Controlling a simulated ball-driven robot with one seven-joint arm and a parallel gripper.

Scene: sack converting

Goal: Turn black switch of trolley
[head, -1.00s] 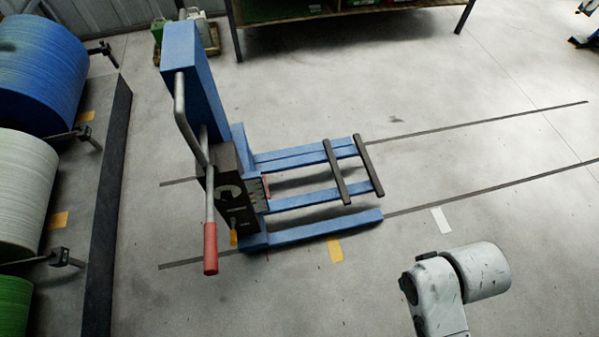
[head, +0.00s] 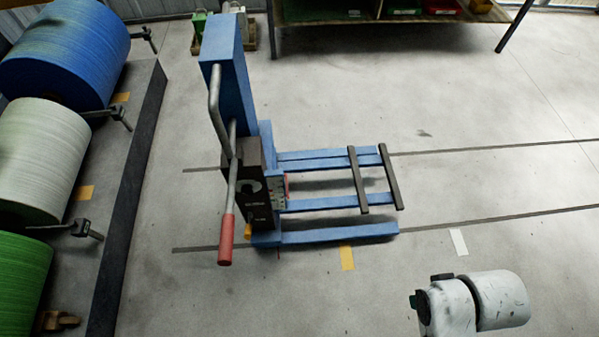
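The trolley (head: 229,90) stands left of the middle in the head view, a blue upright column with low blue forks (head: 330,232) reaching right. A dark box (head: 243,165) is fixed at the column's lower part, with a pale round mark and small lettering on its face. I cannot make out the black switch clearly against this dark box. A grey lever with a red grip (head: 226,240) hangs beside the box. Part of my white arm shows at the lower right, well apart from the trolley. My gripper is not in view.
Blue, white and green rolls (head: 40,165) lie along the left behind a dark raised edge (head: 135,190). A shelf (head: 400,14) stands at the back. Two dark bars (head: 358,180) cross the forks. The floor in front and to the right is clear.

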